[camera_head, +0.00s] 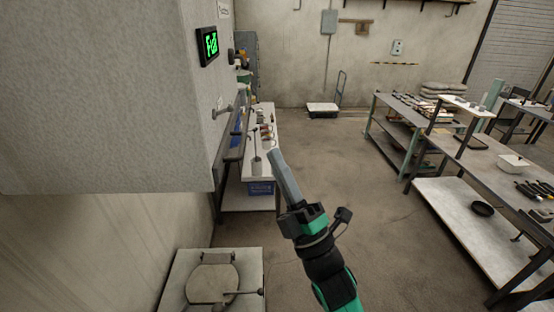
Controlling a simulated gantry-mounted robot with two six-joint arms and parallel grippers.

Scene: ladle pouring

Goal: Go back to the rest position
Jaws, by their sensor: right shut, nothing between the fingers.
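My right gripper (278,157) shows in the middle of the head view, on an arm with green and black parts. Its grey fingers are together and point up and to the left, with nothing between them. The tips overlap the right edge of a white workbench (262,181) in the picture; I see no clear contact. My left gripper is not in view.
A large pale block with a green display (207,45) fills the upper left. A low grey unit (176,281) with a round plate (212,284) stands below it. Shelved tables (497,160) with tools stand at the right. The floor (330,150) between is clear.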

